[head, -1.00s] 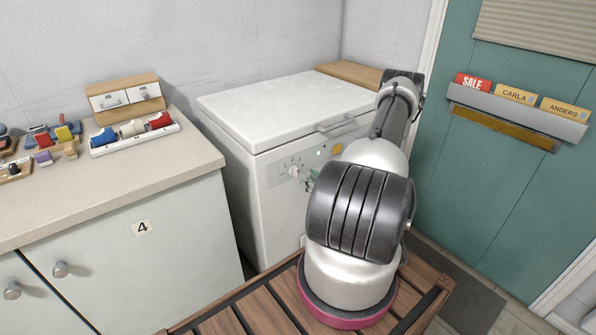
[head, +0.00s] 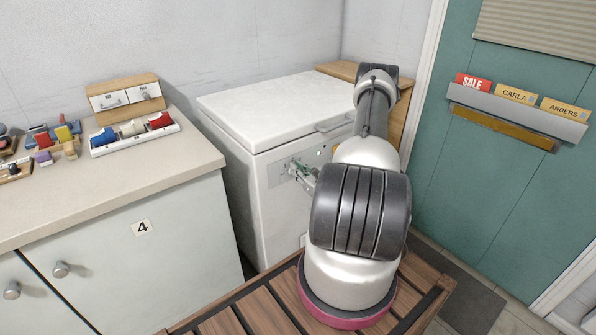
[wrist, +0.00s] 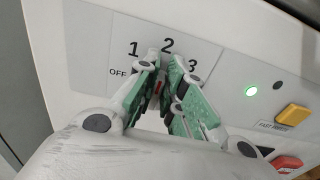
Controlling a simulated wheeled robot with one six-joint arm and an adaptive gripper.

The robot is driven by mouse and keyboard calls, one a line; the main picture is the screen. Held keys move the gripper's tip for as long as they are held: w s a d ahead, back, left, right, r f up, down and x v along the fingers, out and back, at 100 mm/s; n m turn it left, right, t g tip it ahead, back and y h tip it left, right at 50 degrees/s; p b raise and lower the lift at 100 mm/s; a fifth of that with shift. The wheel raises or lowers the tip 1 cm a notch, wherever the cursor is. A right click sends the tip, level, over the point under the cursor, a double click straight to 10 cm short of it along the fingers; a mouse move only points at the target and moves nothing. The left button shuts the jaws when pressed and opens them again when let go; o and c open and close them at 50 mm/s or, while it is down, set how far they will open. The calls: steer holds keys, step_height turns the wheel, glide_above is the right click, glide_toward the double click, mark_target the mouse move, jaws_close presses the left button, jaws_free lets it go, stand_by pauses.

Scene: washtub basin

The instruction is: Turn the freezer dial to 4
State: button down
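The freezer (head: 262,190) is a white chest with a control panel on its front. In the wrist view the panel (wrist: 205,62) shows OFF, 1, 2 and 3; no 4 is visible. The dial (wrist: 160,88) shows only in part between my fingers, with a red mark on it; its exact setting is unclear. My gripper (wrist: 163,66) has its green-padded fingers on either side of the dial, just below the 2. Whether they press on it I cannot tell. In the head view my gripper (head: 300,168) covers the dial.
A lit green light (wrist: 250,90), a yellow switch (wrist: 292,116) and a red switch (wrist: 286,163) sit right of the dial. The lid handle (head: 336,124) juts out above the panel. A counter (head: 190,165) stands left of the freezer, a green door (head: 470,190) right.

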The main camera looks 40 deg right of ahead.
steer(key=shift+m, duration=0.3)
steer(key=m, duration=0.5)
steer(key=d+f+m, duration=0.1)
steer(key=m, duration=0.5)
steer(key=d+f+m, duration=0.1)
steer(key=m, duration=0.5)
stand_by(0.3)
steer(key=shift+m, duration=0.3)
stand_by(0.3)
steer(key=c, duration=1.5)
jaws_free()
steer(key=s, duration=1.2)
